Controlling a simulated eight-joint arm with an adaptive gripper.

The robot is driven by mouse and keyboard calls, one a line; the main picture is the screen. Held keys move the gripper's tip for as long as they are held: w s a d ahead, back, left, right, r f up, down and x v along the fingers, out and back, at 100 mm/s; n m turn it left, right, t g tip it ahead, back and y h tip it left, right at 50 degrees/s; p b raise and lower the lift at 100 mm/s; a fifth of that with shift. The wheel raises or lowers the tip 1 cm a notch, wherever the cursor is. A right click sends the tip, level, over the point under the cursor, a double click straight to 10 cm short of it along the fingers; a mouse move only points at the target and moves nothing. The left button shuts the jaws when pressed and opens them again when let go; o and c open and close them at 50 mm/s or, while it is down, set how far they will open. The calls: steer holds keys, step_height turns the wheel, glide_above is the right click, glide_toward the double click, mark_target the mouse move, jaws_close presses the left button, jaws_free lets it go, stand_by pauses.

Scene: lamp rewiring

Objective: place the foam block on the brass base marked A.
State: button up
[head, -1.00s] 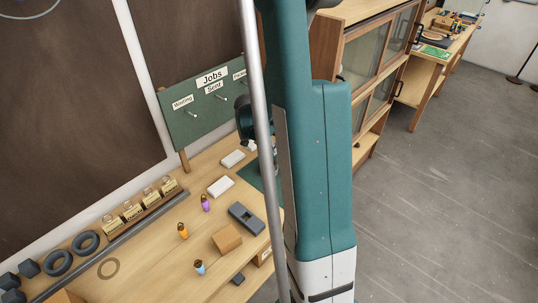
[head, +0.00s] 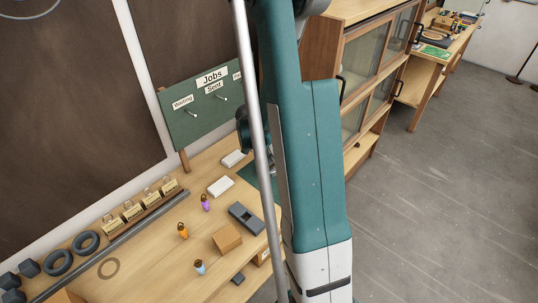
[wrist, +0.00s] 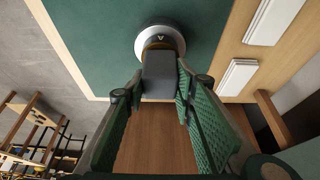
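In the wrist view, the dark grey foam block (wrist: 159,74) sits between the fingertips of my gripper (wrist: 159,85). The green-padded fingers are closed in on its two sides. Just beyond it is the round base marked A (wrist: 160,36), with a pale metal rim and a brass tone inside, on a green mat (wrist: 95,35). The block overlaps the near edge of the base in this view; I cannot tell whether they touch. In the head view, my arm hides the block, the base and the fingertips.
Two white blocks (wrist: 272,20) (wrist: 237,77) lie right of the mat in the wrist view. In the head view, the bench carries a grey slotted block (head: 246,218), a wooden block (head: 226,239) and small bottles (head: 183,231). A green jobs board (head: 205,107) stands behind.

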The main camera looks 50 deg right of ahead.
steer(key=shift+f, duration=0.15)
steer(key=o, duration=0.6)
steer(key=shift+r, duration=0.25)
steer(key=shift+v, duration=5.95)
